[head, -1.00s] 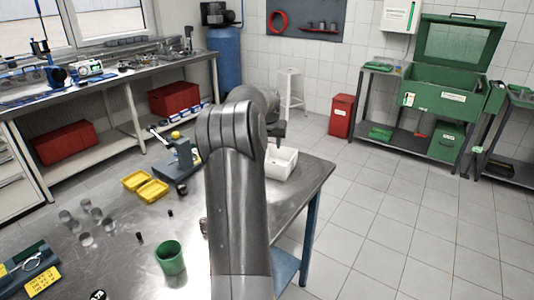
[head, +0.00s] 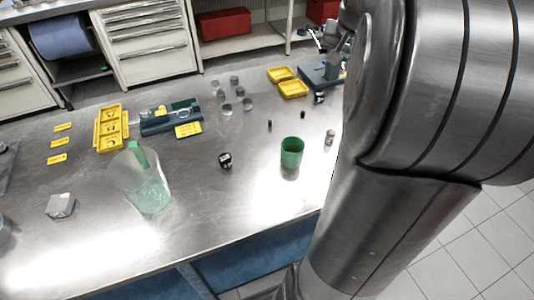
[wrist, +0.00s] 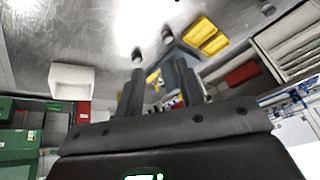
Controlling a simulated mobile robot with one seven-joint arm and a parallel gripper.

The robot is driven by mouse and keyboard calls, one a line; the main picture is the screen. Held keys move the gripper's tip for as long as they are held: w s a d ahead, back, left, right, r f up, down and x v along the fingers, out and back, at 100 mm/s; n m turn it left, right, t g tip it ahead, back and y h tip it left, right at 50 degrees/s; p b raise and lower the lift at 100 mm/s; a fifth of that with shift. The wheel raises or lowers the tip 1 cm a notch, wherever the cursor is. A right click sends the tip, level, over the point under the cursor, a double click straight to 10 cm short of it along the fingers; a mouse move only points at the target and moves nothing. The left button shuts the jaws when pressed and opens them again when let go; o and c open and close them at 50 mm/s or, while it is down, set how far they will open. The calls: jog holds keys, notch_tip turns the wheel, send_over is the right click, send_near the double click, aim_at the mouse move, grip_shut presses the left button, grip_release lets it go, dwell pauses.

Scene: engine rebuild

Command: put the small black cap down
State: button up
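My gripper (wrist: 160,72) shows in the wrist view with its two dark fingers apart. I see nothing clearly held between them; the table and fixture show through the gap. A black piece with white marks (head: 225,160) lies left of the green cup. Which is the small black cap, I cannot tell.
A green cup (head: 292,152), a clear jug (head: 145,185), yellow trays (head: 293,89) and a blue-grey fixture (head: 322,75) stand on the table. A white bin (wrist: 71,79) is at left in the wrist view.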

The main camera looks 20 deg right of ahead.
jog(key=s+a+n+y, duration=0.15)
jog(key=s+a, duration=0.25)
jog(key=a, duration=0.5)
jog(key=s+a+n, duration=0.2)
jog(key=s+a, duration=0.2)
jog(key=a, duration=0.4)
jog(key=s+a+f+n+t, duration=0.1)
jog(key=s+a+f+n, duration=0.3)
jog(key=s+a, duration=0.6)
jog(key=shift+s+f, duration=0.25)
jog(key=shift+f, duration=0.15)
jog(key=shift+o, duration=0.6)
jog(key=shift+y, duration=0.25)
